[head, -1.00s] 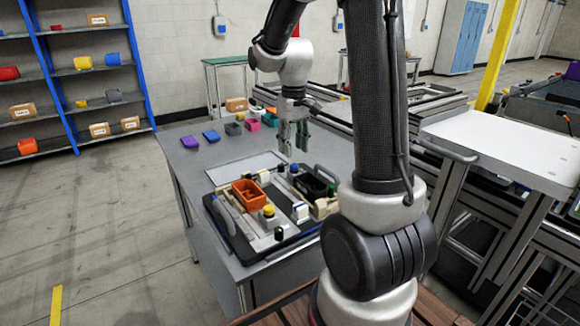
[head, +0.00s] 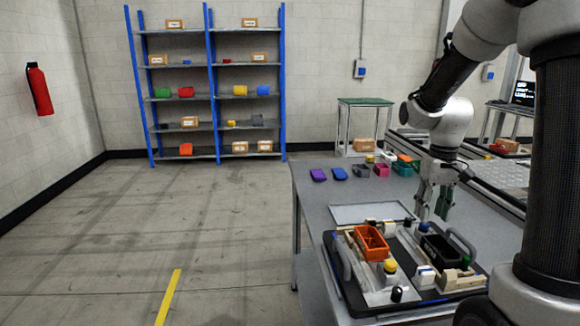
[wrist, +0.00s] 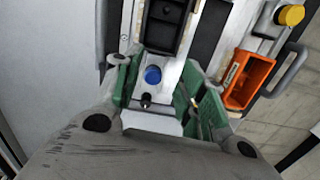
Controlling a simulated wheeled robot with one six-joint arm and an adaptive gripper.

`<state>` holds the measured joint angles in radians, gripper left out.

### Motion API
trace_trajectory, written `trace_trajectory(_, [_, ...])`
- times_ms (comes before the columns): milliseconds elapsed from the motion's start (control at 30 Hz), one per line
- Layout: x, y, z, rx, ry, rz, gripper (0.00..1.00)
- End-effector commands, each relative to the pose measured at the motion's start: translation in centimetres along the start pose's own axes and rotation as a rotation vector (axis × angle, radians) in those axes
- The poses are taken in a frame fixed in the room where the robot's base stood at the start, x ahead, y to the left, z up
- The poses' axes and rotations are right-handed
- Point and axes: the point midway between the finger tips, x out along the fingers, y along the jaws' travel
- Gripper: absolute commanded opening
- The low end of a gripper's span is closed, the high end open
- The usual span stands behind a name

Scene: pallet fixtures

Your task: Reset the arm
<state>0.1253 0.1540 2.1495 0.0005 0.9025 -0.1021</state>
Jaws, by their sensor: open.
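My gripper (head: 432,203) is open and empty, pointing down above the far side of the pallet fixture. In the wrist view its green fingers (wrist: 157,100) stand apart, with a blue round knob (wrist: 152,75) seen between them, below. The dark pallet (head: 352,296) lies on the grey table and carries an orange bin (head: 370,243) and a black bin (head: 440,248). The orange bin (wrist: 248,80) also shows at the right of the wrist view, and the black bin (wrist: 166,24) at its top. My fingers look apart from both bins.
A blue-framed shelf (head: 210,95) stands by the back wall, and a fire extinguisher (head: 39,90) hangs at left. The floor at left is clear.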

Motion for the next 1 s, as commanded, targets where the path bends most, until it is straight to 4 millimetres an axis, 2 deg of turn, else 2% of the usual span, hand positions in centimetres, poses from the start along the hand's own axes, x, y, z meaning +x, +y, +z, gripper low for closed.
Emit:
trace_trajectory(33, [-0.5, -0.2, 1.8, 0.015, -0.002, 0.0, 0.41])
trace_trajectory(300, [-5.1, -2.3, 10.9, 0.043, 0.102, 0.006, 0.41])
trace_trajectory(500, [-7.5, -3.6, 16.7, 0.023, 0.255, 0.006, 0.41])
trace_trajectory(600, [-8.4, -4.0, 18.3, 0.005, 0.33, 0.005, 0.41])
trace_trajectory(700, [-9.4, -4.3, 19.0, -0.008, 0.392, 0.003, 0.41])
trace_trajectory(800, [-10.2, -4.5, 19.2, -0.016, 0.431, 0.002, 0.41])
trace_trajectory(1000, [-10.4, -4.6, 19.3, -0.022, 0.439, 0.001, 0.41])
